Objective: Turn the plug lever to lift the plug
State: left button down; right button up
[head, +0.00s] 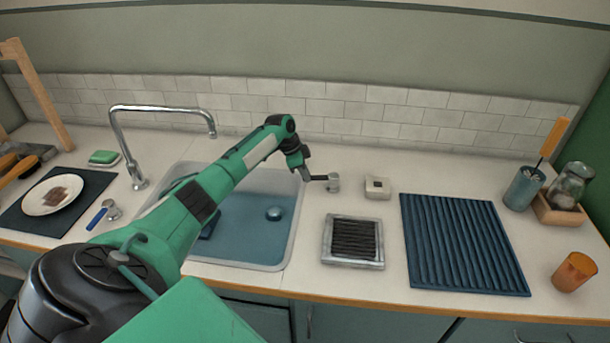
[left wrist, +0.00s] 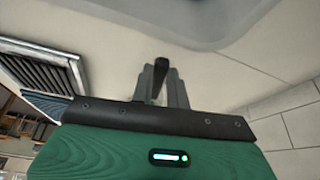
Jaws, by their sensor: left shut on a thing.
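The plug lever is a small metal post (head: 333,182) with a dark handle, on the counter just right of the sink (head: 291,236). My left gripper (head: 306,176) reaches over the sink from the left and is shut on the lever's dark handle, left of the post. In the left wrist view, the fingers (left wrist: 161,88) stand on either side of the dark handle (left wrist: 161,70). A round metallic piece (head: 273,213), seemingly the plug, shows in the blue water; whether it is raised is unclear. My right gripper is not in view.
A tall curved tap (head: 160,108) stands behind the sink. Right of the sink are a square ribbed tray (head: 353,264), a small beige block (head: 377,187) and a ribbed blue mat (head: 465,243). A plate (head: 52,193) lies at left.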

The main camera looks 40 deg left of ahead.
pick_arm(q)
jog(key=c, duration=1.4)
grip_release()
jog(key=shift+o, duration=0.2)
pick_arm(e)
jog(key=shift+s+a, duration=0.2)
